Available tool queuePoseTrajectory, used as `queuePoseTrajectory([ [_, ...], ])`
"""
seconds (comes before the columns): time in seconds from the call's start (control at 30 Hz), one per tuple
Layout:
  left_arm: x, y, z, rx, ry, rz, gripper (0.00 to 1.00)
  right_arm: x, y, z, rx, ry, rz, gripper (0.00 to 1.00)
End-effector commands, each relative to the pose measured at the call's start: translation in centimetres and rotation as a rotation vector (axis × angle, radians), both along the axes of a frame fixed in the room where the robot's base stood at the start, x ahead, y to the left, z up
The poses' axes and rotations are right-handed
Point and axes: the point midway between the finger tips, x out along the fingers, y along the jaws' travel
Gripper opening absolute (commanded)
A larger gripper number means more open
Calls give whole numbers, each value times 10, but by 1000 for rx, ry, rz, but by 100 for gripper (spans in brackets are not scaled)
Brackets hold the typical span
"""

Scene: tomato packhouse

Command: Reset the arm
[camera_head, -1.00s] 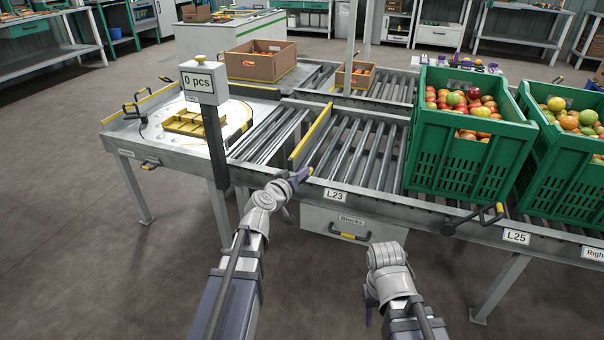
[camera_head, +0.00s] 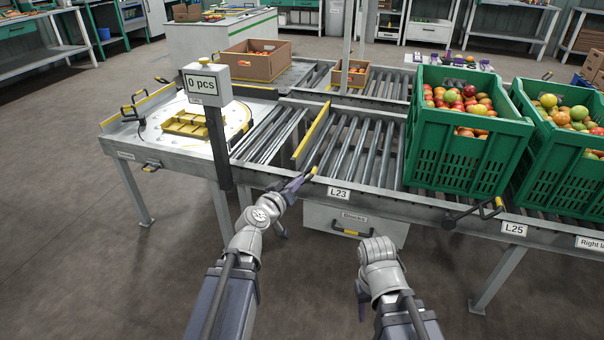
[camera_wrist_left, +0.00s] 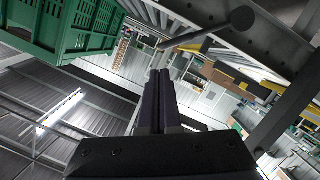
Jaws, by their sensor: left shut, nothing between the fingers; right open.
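My left gripper (camera_head: 303,181) is in front of the conveyor's near edge, close to the L23 label (camera_head: 339,193). Its dark fingers are shut with nothing between them. In the left wrist view the fingers (camera_wrist_left: 158,98) lie together, pointing up the picture. My right gripper (camera_head: 362,302) hangs low in front of the conveyor, left of the right wrist. Only part of its dark fingers shows, and the wrist and forearm hide the rest. It is open, and I see nothing held in it.
The roller conveyor (camera_head: 365,140) runs close in front of both arms. A lever with a yellow grip (camera_head: 497,204) juts out from its near side. Green crates (camera_head: 455,160) of tomatoes stand at right. A post with a "0 pcs" display (camera_head: 205,83) stands left. A drawer (camera_head: 352,226) sits below.

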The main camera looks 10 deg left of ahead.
Motion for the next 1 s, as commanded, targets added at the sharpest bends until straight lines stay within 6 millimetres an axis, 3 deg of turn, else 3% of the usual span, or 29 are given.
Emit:
queuePoseTrajectory([
  [0.17,-1,-9,-4,11,17,-28,0,0,0,0,0,0,0,50],
  [0.27,-9,-42,-19,51,82,-124,0,0,0,1,0,0,0,50],
  [0.4,-44,-111,-65,173,290,-351,0,0,0,3,0,0,-1,50],
  [0.53,-100,-153,-116,339,566,-530,0,0,0,5,0,0,-1,50],
  [0.63,-141,-160,-144,466,763,-594,0,0,0,6,-1,0,-1,50],
  [0.8,-195,-148,-165,658,1033,-599,0,0,0,7,-1,0,-1,50],
  [0.97,-234,-129,-165,823,1241,-531,0,0,0,8,-1,-1,-2,50],
  [1.0,-235,-126,-151,826,1252,-522,0,0,0,22,-1,0,-2,50],
])
